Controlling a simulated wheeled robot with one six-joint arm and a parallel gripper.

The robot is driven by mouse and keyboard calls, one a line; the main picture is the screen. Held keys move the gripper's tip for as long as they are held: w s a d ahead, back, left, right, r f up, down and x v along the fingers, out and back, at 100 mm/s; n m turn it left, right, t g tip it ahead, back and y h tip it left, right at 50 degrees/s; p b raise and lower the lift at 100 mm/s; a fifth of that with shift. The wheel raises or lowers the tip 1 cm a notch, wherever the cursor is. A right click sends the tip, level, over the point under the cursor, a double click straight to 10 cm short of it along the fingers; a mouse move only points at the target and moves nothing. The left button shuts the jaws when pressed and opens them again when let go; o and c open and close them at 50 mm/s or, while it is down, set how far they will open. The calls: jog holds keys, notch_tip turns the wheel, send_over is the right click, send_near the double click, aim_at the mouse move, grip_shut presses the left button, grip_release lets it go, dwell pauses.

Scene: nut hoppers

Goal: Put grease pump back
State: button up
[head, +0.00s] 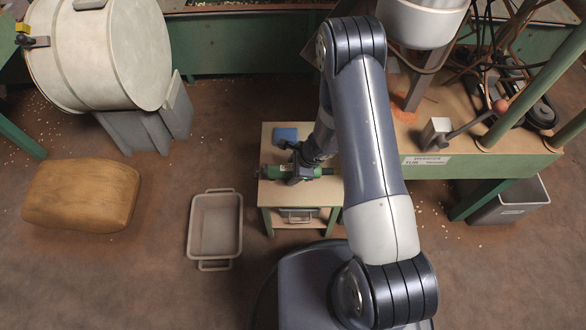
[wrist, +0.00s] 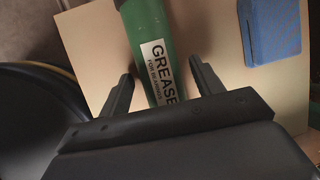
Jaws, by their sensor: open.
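The grease pump is a green cylinder (head: 272,171) lying on top of a small wooden cabinet (head: 291,203). In the wrist view the green pump (wrist: 149,35) shows a white label reading "GREASE". My gripper (head: 300,173) is over the pump at the cabinet top. In the wrist view my gripper (wrist: 163,92) is open, with one finger on each side of the pump's body. I cannot tell whether the fingers touch it. My gripper and arm hide part of the pump in the head view.
A blue block (head: 286,134) lies on the cabinet near the pump, also in the wrist view (wrist: 272,28). An empty grey bin (head: 215,258) stands on the floor to the left. A workbench (head: 425,143) with cables and a lever is at right. A brown sack (head: 80,195) lies far left.

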aim_at(289, 167)
jog(key=p+v, duration=0.3)
jog(key=v, duration=0.9)
jog(key=shift+p, duration=0.3)
jog(key=shift+s, duration=0.1)
jog(key=b+x, duration=0.4)
jog(key=x, duration=0.8)
jog(key=shift+a+f, duration=0.1)
jog(key=shift+f, duration=0.15)
notch_tip(289, 167, up, 3)
jog(key=shift+r+p, duration=0.15)
jog(key=shift+p, duration=0.55)
jog(key=shift+r, duration=0.5)
jog(key=shift+f, duration=0.15)
